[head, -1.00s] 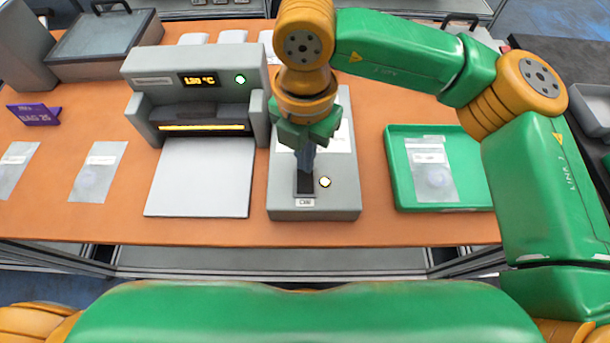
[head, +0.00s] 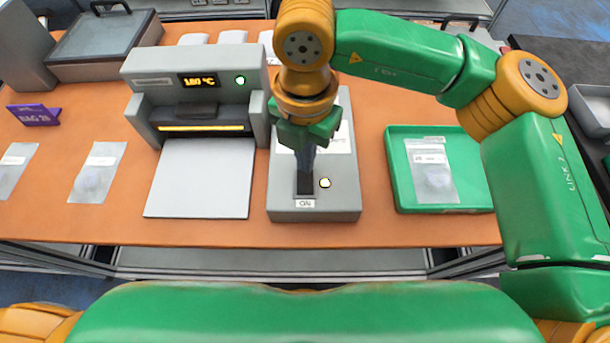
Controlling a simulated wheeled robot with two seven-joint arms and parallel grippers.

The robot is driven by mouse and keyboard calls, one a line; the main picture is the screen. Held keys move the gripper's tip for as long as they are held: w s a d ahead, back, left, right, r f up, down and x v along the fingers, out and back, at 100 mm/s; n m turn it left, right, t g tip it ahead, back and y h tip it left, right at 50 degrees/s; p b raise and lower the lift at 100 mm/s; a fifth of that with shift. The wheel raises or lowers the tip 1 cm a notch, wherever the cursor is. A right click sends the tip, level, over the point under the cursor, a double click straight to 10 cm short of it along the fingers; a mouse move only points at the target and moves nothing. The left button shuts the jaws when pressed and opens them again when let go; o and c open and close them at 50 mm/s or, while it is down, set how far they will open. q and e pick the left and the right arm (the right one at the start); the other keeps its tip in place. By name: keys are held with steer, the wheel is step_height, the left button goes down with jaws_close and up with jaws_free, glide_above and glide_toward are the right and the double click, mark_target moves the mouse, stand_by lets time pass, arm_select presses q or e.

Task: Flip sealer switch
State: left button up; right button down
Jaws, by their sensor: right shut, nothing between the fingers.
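A grey switch box (head: 335,203) stands in the middle of the table. It has a black switch (head: 305,184) in a recess, a label reading "ON" below it and a lit yellowish lamp (head: 325,183) beside it. My right gripper (head: 306,168) is shut, points down and has its tips at the switch's upper part; whether they touch cannot be told. The fingers hide part of the switch. The grey sealer (head: 194,66) is left of the box. Its display (head: 199,81) is lit and seems to read 180 °C; its round lamp (head: 240,80) is lit green. My left gripper is not in view.
A green tray (head: 445,207) with a clear pouch (head: 430,172) lies right of the box. A pale plate (head: 200,180) lies before the sealer. Clear pouches (head: 98,172) and a purple sign (head: 34,115) are at left. The orange table front is clear.

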steer(key=shift+f+b, duration=0.95)
steer(key=shift+b, duration=0.05)
stand_by(0.8)
steer(key=shift+r+p, duration=2.15)
steer(key=shift+r, duration=1.4)
